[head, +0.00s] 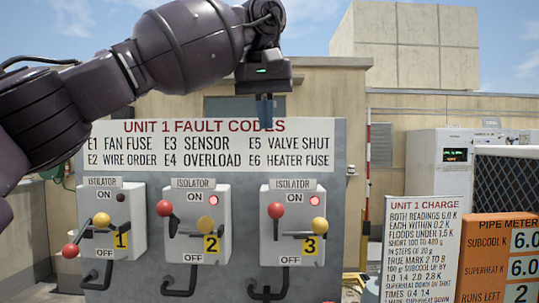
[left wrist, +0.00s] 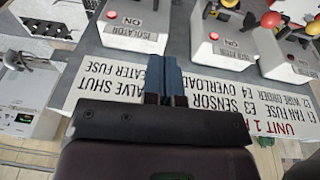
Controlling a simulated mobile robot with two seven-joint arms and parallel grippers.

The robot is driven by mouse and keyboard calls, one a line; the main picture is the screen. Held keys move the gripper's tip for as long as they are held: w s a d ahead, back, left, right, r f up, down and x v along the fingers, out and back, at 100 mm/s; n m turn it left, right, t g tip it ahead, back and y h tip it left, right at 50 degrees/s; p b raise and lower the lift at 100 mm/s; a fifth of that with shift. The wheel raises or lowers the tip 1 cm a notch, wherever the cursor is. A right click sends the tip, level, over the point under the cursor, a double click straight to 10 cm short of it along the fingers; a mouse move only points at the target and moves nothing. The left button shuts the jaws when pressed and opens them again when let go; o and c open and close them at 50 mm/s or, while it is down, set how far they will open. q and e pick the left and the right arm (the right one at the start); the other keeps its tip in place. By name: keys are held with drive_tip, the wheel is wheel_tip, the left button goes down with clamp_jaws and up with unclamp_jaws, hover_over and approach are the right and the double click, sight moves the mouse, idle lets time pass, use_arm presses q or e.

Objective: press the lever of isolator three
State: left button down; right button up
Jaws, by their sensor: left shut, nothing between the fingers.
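Isolator three (head: 293,248) is the right grey box on the panel, with a yellow 3 tag. Its lever's red ball (head: 275,210) is up at the left, near ON. A yellow ball (head: 319,225) is at its right. Its lamp (head: 299,200) glows red. My left gripper (head: 264,122) is shut and empty, pointing down in front of the sign, above isolator three and touching no lever. In the left wrist view the shut fingers (left wrist: 165,75) show near isolator three's upside-down box (left wrist: 132,28); its lever is not clear there. My right gripper is out of view.
Isolator two (head: 193,245) stands beside it, red ball up, lamp lit. Isolator one (head: 110,240) has its red ball low and a dark lamp. A charge sign (head: 420,245) and an orange meter board (head: 490,255) stand right of the panel. Space before the levers looks clear.

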use_arm(q)
approach(272, 209)
drive_tip(key=w+f, duration=0.2)
drive_tip(key=f, duration=0.1)
drive_tip(key=w+f, duration=0.1)
drive_tip(key=f, duration=0.1)
drive_tip(key=shift+w+d, duration=0.15)
drive_tip(key=shift+w, duration=0.2)
drive_tip(key=shift+s+d+f, duration=0.15)
drive_tip(key=shift+f, duration=0.5)
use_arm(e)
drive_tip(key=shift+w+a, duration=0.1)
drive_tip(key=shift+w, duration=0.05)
use_arm(q)
drive_tip(key=shift+s+f+b, duration=0.1)
drive_tip(key=shift+b, duration=0.2)
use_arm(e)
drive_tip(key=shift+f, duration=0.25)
